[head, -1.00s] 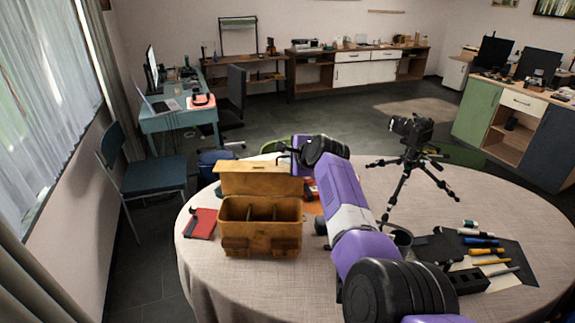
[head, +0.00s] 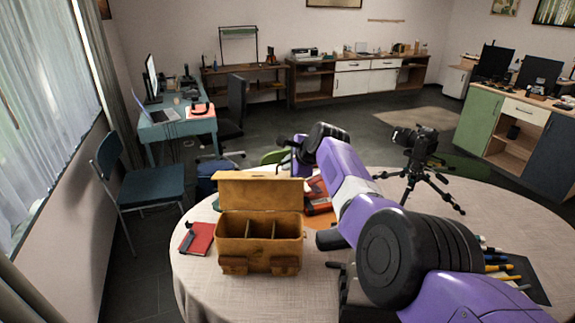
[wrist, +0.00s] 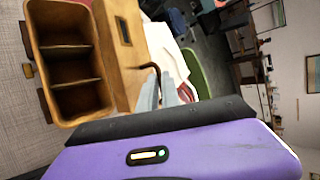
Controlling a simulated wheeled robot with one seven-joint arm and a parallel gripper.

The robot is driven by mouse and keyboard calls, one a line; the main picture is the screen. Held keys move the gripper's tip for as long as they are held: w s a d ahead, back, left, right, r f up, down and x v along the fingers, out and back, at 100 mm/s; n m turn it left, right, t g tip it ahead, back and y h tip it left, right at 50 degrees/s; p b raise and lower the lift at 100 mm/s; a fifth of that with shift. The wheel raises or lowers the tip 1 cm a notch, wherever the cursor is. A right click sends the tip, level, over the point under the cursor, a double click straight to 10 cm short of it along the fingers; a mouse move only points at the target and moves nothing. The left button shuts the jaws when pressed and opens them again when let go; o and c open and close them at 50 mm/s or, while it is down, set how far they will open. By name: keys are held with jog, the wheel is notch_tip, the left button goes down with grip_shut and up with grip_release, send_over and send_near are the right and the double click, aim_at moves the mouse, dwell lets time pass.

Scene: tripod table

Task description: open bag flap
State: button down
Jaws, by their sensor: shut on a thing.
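The tan leather bag (head: 258,256) stands on the round table, its inside with dividers showing. Its flap (head: 262,190) is raised at the back, standing up behind the opening. In the wrist view the open bag (wrist: 42,58) is at upper left, with the flap (wrist: 106,62) to its right.
A red notebook (head: 198,238) lies left of the bag. A camera on a tripod (head: 414,165) stands at the back right of the table. Several pens (head: 500,268) lie at right, partly behind my arm. A blue chair (head: 150,184) stands left of the table (head: 205,280).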

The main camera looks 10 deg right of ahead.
jog(key=shift+w+d+r, duration=0.1)
jog(key=shift+r, duration=0.1)
jog(key=c, duration=1.7)
grip_release()
jog(key=shift+o, duration=0.6)
jog(key=shift+f, duration=0.1)
jog(key=p+v, duration=0.2)
jog(key=p, duration=0.1)
jog(key=shift+r+p, duration=0.25)
jog(key=shift+p, duration=0.05)
jog(key=shift+v, duration=2.8)
jog(key=shift+f, duration=0.15)
